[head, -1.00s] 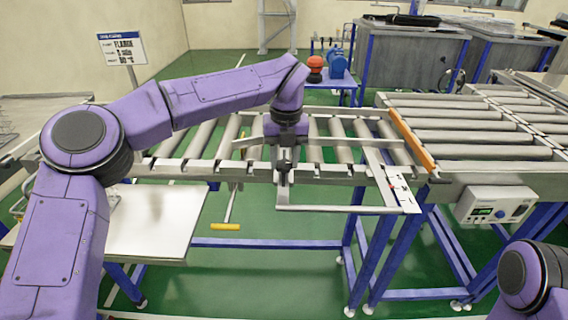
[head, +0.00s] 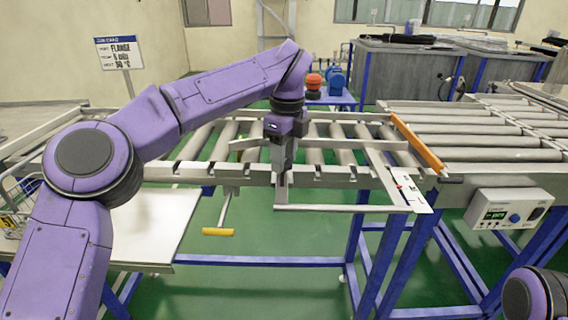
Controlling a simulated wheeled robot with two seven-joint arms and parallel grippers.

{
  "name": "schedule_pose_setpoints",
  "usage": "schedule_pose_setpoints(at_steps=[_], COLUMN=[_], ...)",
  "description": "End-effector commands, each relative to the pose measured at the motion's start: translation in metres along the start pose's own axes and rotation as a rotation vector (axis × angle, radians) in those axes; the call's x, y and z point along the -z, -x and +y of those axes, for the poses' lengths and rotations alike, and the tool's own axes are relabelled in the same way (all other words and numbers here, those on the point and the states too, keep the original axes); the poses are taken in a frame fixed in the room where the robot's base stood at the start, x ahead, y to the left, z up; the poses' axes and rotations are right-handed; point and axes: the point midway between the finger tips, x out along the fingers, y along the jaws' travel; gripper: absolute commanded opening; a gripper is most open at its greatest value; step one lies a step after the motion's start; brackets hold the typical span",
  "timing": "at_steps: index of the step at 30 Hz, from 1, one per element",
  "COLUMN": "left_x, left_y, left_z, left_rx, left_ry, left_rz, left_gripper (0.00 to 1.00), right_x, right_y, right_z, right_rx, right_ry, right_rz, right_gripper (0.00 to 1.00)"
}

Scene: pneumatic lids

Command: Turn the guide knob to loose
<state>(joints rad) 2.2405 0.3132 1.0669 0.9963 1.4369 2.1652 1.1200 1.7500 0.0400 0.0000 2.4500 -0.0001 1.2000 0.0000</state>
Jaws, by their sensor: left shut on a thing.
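My left gripper (head: 281,178) points down at the front rail of the roller conveyor (head: 330,176). Its fingers are shut on a small dark piece at the rail, which looks like the guide knob. The fingers hide most of the knob, so I cannot tell its setting. A thin metal guide bar (head: 335,208) runs right from just below the gripper to a flat plate with a white, red-marked end (head: 411,190). My right gripper is out of view; only a purple link of my right arm shows at the bottom right.
An orange bar (head: 417,146) separates this conveyor from the one at right. A control box (head: 508,208) with a blue knob hangs at right. A yellow-handled lever (head: 218,232) hangs below the conveyor. A pale table (head: 150,225) stands at left, beneath my left arm.

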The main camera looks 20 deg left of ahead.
Motion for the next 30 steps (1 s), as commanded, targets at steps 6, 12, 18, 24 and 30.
schedule_pose_setpoints(at_steps=[6,12,18,24,30], left_x=[0.002,0.001,0.002,0.002,0.002], left_y=[-0.007,-0.006,-0.005,-0.005,-0.005], left_z=[0.000,0.000,0.000,0.000,0.000], left_rx=[-0.014,-0.017,-0.019,-0.019,-0.019], left_ry=[0.134,0.209,0.243,0.249,0.248], left_rz=[0.000,-0.001,0.000,0.000,0.000], left_gripper=[0.12,0.12,0.12,0.12,0.12], right_x=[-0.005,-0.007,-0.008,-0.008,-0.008], right_y=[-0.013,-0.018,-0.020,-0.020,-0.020], right_z=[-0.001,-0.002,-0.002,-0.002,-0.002], right_rx=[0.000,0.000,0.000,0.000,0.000], right_ry=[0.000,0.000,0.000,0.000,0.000], right_rz=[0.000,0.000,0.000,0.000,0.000], right_gripper=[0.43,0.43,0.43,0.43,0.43])
